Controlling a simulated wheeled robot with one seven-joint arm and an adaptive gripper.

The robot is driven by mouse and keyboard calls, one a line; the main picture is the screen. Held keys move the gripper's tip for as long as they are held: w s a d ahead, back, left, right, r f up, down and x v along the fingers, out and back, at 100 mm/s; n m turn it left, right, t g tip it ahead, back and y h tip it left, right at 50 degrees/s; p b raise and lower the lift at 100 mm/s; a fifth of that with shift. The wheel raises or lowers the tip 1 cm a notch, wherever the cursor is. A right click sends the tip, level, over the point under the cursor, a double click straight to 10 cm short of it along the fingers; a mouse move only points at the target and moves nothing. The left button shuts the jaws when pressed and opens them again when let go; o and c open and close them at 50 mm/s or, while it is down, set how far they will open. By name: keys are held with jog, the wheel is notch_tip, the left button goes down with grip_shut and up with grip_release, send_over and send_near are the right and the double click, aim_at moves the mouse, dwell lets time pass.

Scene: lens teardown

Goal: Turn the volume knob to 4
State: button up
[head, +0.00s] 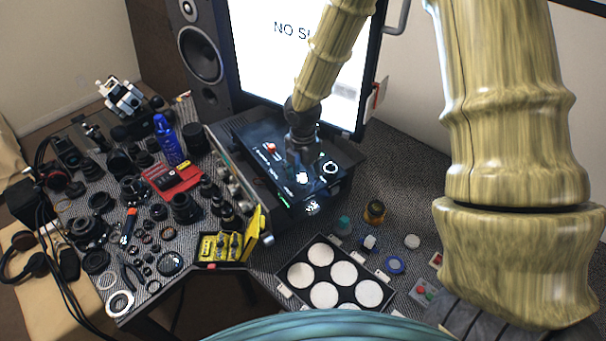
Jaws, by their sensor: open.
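A black control panel (262,160) with small white labels lies on top of a dark box in the middle of the head view. It carries a red part (270,148), a dark round dial ringed in white (330,168) and a small white round part (302,178). The labels are too small to read, so I cannot tell which control is the volume knob or what number it points to. My gripper (300,165) is open and points down over the panel, between the red part and the ringed dial. It hides part of the panel, and contact is unclear.
A large monitor (265,55) and a speaker (199,45) stand behind. Lens parts crowd the table's left side, with a blue bottle (168,140) and a yellow case (222,247). A tray of white discs (290,293) lies in front. Small jars stand to the right.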

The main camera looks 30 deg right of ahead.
jog(key=shift+f, duration=0.15)
jog(key=c, duration=1)
jog(key=shift+c, duration=0.2)
